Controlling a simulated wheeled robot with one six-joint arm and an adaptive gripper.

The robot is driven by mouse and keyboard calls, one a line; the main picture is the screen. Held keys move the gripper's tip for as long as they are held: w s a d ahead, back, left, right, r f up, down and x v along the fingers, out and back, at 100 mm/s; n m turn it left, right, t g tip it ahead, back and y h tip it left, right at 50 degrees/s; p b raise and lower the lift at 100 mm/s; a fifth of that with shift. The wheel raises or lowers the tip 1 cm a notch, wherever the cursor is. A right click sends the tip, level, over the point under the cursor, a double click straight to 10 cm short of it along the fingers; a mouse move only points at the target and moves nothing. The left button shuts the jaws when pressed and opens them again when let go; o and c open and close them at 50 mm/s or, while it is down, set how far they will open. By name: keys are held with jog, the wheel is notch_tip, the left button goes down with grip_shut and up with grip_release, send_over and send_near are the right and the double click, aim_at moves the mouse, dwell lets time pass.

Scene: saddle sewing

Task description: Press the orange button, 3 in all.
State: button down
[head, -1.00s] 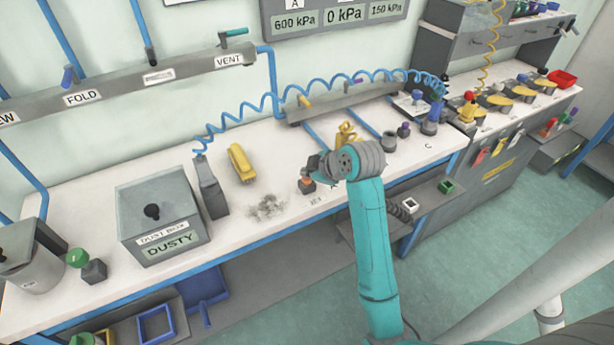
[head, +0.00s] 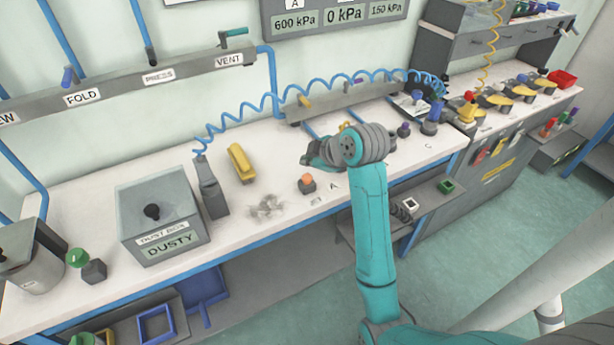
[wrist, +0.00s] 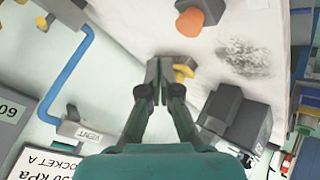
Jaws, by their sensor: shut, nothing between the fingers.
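The orange button (head: 307,180) sits on a small dark block on the white bench, beside the grey dust patch. It also shows at the top of the wrist view (wrist: 190,22), beyond my fingertips. My gripper (head: 308,160) is just behind and above the button in the head view, apart from it. In the wrist view my gripper's fingers (wrist: 157,78) are shut together with nothing between them. Their tips appear in front of part of the yellow tool (wrist: 183,70). The arm hides part of the bench behind it in the head view.
A yellow tool (head: 241,163), a grey upright tool (head: 210,188) and a dust box (head: 160,222) stand left of the button. A blue coiled hose (head: 270,103) hangs above the bench. The bench around the button is mostly clear.

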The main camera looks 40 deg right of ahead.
aim_at(308, 178)
jog(key=shift+r, duration=1.2)
dwell(1.1)
notch_tip(308, 178, up, 4)
jog(key=shift+f, duration=0.1)
dwell(0.4)
jog(key=shift+f, duration=4.4)
jog(key=shift+f, duration=0.1)
jog(key=shift+f, duration=0.35)
